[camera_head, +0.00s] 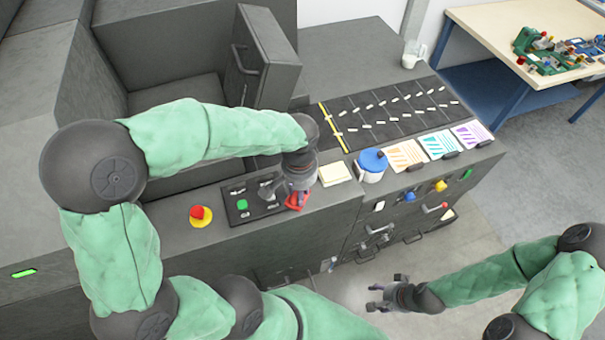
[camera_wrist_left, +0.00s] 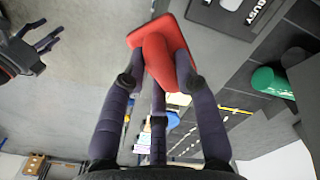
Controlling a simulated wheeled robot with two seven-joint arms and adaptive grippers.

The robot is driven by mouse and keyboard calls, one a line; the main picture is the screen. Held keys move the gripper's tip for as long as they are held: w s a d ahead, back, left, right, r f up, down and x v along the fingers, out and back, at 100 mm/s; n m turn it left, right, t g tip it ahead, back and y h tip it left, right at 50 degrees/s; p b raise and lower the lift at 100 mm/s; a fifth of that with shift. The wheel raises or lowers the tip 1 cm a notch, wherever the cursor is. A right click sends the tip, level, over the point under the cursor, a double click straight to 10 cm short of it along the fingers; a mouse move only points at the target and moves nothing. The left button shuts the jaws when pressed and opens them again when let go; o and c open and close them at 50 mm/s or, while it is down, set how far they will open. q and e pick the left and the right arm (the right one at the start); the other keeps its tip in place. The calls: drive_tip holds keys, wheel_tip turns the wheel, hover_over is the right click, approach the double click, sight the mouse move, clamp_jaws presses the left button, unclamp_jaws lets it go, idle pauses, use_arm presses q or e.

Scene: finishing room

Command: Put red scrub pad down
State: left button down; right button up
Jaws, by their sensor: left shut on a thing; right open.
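The red scrub pad (camera_head: 297,201) is at my left gripper (camera_head: 290,190), near the front edge of the grey counter and beside the dark control panel (camera_head: 236,217). Whether the pad touches the counter is unclear. My right gripper (camera_head: 375,296) is open and empty over the floor, in front of the drawers; it also shows in the left wrist view (camera_wrist_left: 48,42).
A red-and-yellow stop button (camera_head: 201,215) is left of the panel. A cream pad stack (camera_head: 335,174), a blue-lidded container (camera_head: 372,165) and coloured cards (camera_head: 404,155) are to the right. An open cabinet door (camera_head: 252,60) stands behind. A workbench (camera_head: 500,35) is far right.

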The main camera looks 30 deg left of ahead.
use_arm(q)
drive_tip(key=w+a+f, duration=0.1)
drive_tip(key=w+f, duration=0.2)
drive_tip(key=w+a+f, duration=0.2)
drive_tip(key=w, duration=0.2)
drive_tip(key=w+a+f+p, duration=0.1)
drive_tip(key=w+a+f, duration=0.1)
drive_tip(key=w+f, duration=0.1)
drive_tip(key=shift+w+f, duration=0.55)
drive_tip(key=shift+f, duration=0.25)
wheel_tip(320, 180, down, 3)
drive_tip(key=shift+r, duration=0.1)
drive_tip(key=c, duration=0.9)
unclamp_jaws()
drive_tip(key=shift+c, duration=0.2)
